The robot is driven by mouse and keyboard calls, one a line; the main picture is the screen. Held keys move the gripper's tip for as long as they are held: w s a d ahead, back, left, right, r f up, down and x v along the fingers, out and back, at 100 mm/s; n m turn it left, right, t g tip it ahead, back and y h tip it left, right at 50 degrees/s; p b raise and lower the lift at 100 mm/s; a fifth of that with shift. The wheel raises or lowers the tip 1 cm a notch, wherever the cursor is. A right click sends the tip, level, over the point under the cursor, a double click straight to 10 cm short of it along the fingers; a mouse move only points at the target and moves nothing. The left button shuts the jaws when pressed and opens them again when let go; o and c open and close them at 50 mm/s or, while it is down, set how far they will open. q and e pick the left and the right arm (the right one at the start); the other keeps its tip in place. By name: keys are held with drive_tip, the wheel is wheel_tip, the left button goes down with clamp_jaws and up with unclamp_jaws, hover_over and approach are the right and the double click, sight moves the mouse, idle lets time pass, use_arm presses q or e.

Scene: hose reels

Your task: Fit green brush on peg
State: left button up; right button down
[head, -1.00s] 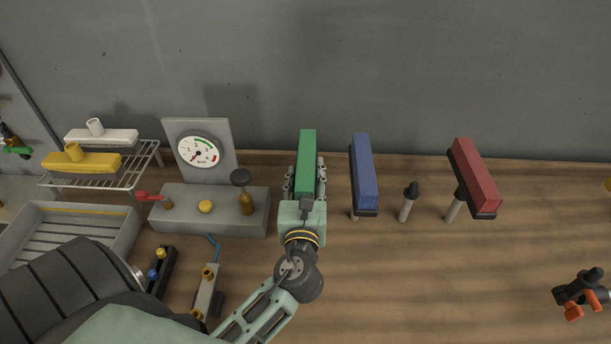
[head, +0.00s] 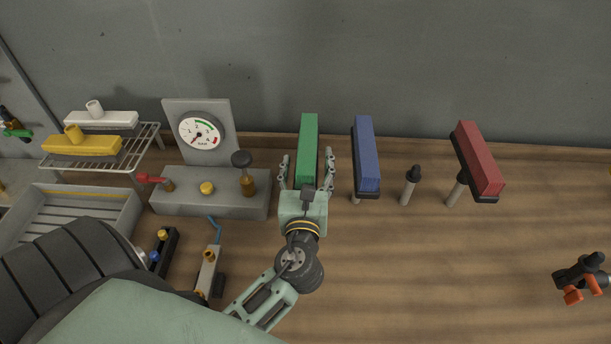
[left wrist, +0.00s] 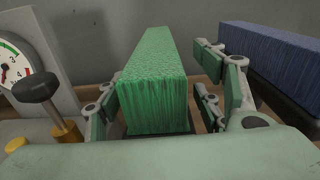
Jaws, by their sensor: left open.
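The green brush (head: 308,148) stands bristles up near the back wall, left of the blue brush; whether a peg is under it is hidden. My left gripper (head: 307,176) is open, with one finger on each side of the brush's near end. In the left wrist view the green brush (left wrist: 156,80) lies between the spread fingers (left wrist: 158,105), with a gap at the right finger. A bare peg with a dark tip (head: 410,186) stands between the blue brush (head: 366,155) and the red brush (head: 478,160). My right gripper is not in view.
A grey gauge box (head: 170,203) with a dark-knobbed lever (head: 244,172) stands close left of the gripper. The blue brush is close on the right. A wire rack (head: 125,150) holds yellow and white brushes. The front right wood is mostly clear.

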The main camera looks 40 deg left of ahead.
use_arm(q)
drive_tip(key=v, duration=1)
drive_tip(key=shift+s, duration=0.25)
drive_tip(key=shift+d, duration=0.15)
